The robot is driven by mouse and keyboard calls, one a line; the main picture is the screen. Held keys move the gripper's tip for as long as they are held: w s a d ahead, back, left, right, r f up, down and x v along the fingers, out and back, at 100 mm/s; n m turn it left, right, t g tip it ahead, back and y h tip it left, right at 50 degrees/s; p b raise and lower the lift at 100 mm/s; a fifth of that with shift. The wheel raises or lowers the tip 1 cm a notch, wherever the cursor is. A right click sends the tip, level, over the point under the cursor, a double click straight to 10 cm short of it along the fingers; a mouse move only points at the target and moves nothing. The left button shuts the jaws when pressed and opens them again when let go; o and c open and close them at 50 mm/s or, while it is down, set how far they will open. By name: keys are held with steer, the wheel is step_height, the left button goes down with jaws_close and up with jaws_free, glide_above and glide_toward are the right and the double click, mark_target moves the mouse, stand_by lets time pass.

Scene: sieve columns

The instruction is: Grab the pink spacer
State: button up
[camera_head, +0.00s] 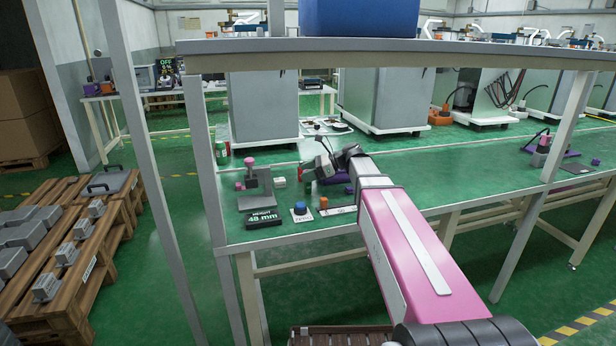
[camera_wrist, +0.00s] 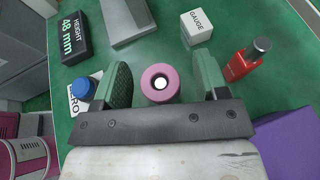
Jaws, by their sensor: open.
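The pink spacer (camera_wrist: 160,96) is a short round ring with a bright white centre, seen from above in the wrist view. My gripper (camera_wrist: 162,64) is open, with one green-padded finger to the left of the spacer and one to its right. Gaps show on both sides, so neither finger seems to touch it. How far the fingertips are above the bench cannot be told. In the head view my gripper (camera_head: 318,168) is over the green bench, and I cannot make out the spacer there.
A height display (camera_wrist: 75,38) reading 48 mm, a blue zero button (camera_wrist: 81,88) and a grey stand (camera_head: 257,188) are to the left. A white gauge block (camera_wrist: 197,28) and a red bottle-like item (camera_wrist: 246,60) are at the right. A purple thing (camera_wrist: 285,148) lies at lower right.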

steer(key=c, duration=1.1)
steer(key=shift+r, duration=0.15)
